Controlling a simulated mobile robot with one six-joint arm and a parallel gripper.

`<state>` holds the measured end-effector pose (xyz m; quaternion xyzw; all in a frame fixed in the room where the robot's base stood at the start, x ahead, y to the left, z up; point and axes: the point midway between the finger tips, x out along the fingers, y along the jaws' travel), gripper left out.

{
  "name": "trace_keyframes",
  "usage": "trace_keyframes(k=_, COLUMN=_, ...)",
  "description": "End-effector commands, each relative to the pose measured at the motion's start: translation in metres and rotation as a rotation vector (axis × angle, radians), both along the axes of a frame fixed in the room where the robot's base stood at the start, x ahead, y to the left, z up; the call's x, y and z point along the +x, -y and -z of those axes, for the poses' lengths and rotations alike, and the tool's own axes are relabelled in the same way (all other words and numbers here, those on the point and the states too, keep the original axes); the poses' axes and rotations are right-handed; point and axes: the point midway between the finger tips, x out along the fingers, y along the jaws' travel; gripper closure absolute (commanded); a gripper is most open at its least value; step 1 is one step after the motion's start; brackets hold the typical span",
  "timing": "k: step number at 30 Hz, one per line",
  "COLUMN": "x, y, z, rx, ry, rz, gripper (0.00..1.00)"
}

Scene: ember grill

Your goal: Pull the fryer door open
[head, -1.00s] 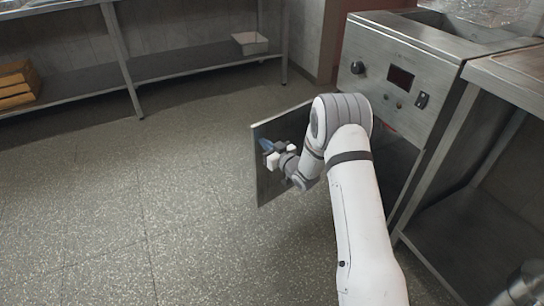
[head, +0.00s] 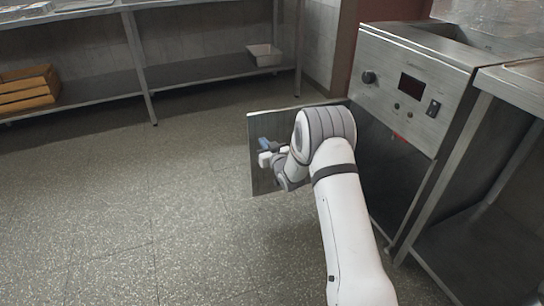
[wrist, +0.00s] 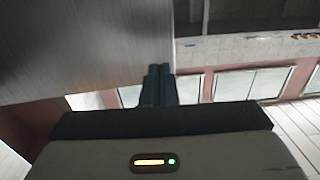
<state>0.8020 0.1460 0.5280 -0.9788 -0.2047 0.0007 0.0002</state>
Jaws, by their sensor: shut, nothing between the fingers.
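The fryer (head: 415,85) stands at the right with its control panel facing left. Its metal door (head: 262,180) is swung well out from the front, and the dark cabinet opening (head: 385,165) shows beside my arm. My gripper (head: 266,150) is at the door's inner face, near its free edge; whether it touches is unclear. In the wrist view my fingers (wrist: 158,84) are closed together with nothing between them, and the grey door panel (wrist: 80,45) fills the upper left. The door's handle is not visible.
A steel counter (head: 510,85) with open space below stands right of the fryer. The speckled floor (head: 120,210) at left is clear.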

Motion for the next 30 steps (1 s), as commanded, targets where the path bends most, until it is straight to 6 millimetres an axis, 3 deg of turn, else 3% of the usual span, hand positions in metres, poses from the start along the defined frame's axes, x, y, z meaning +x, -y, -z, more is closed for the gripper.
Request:
trace_keyframes(k=13, x=-0.086, y=0.027, z=-0.002, rx=0.001, ry=-0.004, rz=-0.002, gripper=1.0)
trace_keyframes(k=18, x=-0.104, y=0.032, z=0.0, rx=0.001, ry=-0.001, rz=-0.002, gripper=1.0)
trace_keyframes(k=23, x=-0.108, y=0.034, z=-0.001, rx=0.0, ry=-0.001, rz=-0.002, gripper=1.0)
trace_keyframes(k=26, x=-0.107, y=0.036, z=-0.015, rx=-0.011, ry=-0.013, rz=0.006, gripper=1.0)
trace_keyframes(k=30, x=-0.106, y=0.047, z=-0.068, rx=-0.065, ry=-0.088, rz=0.048, gripper=1.0)
